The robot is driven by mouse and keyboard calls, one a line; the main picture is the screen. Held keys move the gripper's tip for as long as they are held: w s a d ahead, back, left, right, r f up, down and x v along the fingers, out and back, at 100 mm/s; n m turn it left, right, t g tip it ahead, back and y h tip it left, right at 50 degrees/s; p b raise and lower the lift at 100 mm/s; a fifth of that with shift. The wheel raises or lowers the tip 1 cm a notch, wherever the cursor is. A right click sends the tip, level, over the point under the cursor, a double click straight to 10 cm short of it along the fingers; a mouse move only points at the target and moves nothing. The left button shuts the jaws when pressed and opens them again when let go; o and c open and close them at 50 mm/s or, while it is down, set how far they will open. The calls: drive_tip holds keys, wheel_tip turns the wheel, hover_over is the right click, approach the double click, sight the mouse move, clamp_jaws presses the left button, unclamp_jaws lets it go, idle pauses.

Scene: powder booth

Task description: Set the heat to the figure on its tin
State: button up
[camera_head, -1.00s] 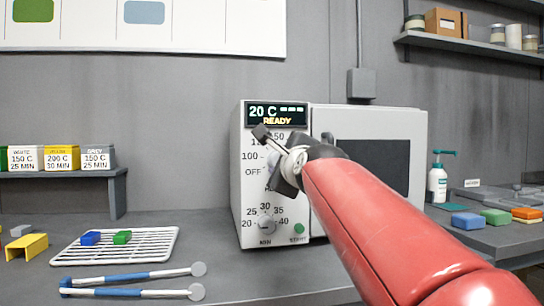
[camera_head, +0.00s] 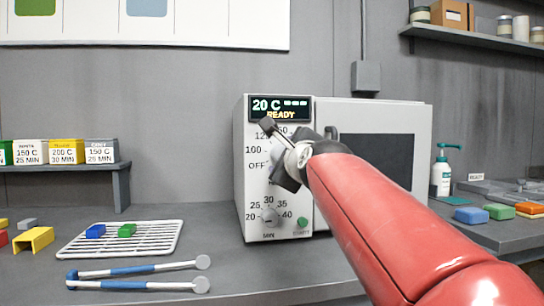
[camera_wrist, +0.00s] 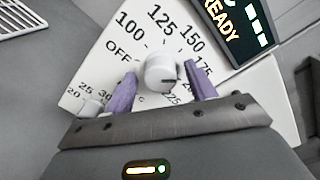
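The oven (camera_head: 246,222) stands on the bench, its display (camera_head: 280,108) reading 20 C READY. The heat dial's knob (camera_wrist: 160,71) is white, ringed by OFF, 100, 125, 150, 175 and higher figures; its dark mark points to the right in the wrist view. My gripper (camera_wrist: 163,80) is open, its purple fingers on either side of the knob with small gaps. In the head view my gripper (camera_head: 279,152) hides the knob. The tins on the left shelf include a white tin (camera_head: 31,152) marked 150 C, a yellow tin (camera_head: 67,151) marked 200 C and a grey tin (camera_head: 102,151) marked 150 C.
A minutes knob (camera_head: 269,215) and green button (camera_head: 302,222) sit low on the panel. A wire rack (camera_head: 120,247) holds a blue block (camera_head: 96,231) and a green block (camera_head: 127,230). Tongs (camera_head: 138,270) lie in front. The oven door (camera_head: 424,130) is closed.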

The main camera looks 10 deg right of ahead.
drive_tip(key=s+b, duration=0.1)
drive_tip(key=s, duration=0.6)
drive_tip(key=shift+s, duration=0.4)
drive_tip(key=shift+d, duration=0.1)
